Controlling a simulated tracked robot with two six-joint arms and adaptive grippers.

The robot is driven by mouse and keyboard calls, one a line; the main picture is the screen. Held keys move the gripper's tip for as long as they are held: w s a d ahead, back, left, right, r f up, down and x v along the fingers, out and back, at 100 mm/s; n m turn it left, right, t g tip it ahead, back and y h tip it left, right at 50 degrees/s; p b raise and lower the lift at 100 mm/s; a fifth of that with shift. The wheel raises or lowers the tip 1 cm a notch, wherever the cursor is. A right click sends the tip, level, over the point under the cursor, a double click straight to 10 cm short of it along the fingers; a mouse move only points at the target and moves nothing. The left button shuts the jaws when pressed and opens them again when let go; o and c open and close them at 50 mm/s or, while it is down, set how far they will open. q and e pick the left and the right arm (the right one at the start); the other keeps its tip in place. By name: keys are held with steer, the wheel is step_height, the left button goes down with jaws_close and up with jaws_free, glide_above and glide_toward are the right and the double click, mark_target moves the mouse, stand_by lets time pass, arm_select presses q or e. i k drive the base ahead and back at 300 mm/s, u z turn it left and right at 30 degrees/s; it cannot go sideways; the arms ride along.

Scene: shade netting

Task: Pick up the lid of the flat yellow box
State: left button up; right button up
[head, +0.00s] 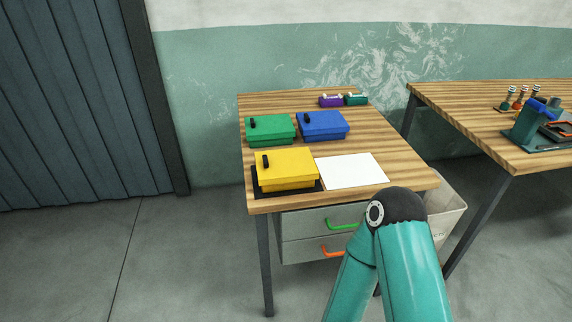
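The flat yellow box (288,183) stands at the front left of the wooden desk on a black mat (318,188). Its yellow lid (289,161) is on top and carries a small black handle (265,160) near its left side. A teal arm of mine rises at the bottom right of the head view, in front of the desk. Neither of my grippers is visible.
A green box (270,130) and a blue box (322,125) stand behind the yellow one. A white sheet (352,170) lies to its right. Small purple (331,101) and green (356,99) items are farther back. A bin (446,205) and second table (480,115) stand right.

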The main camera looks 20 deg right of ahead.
mark_target(296, 163)
steer(key=z, duration=0.05)
steer(key=i, duration=0.9)
steer(key=u, duration=0.1)
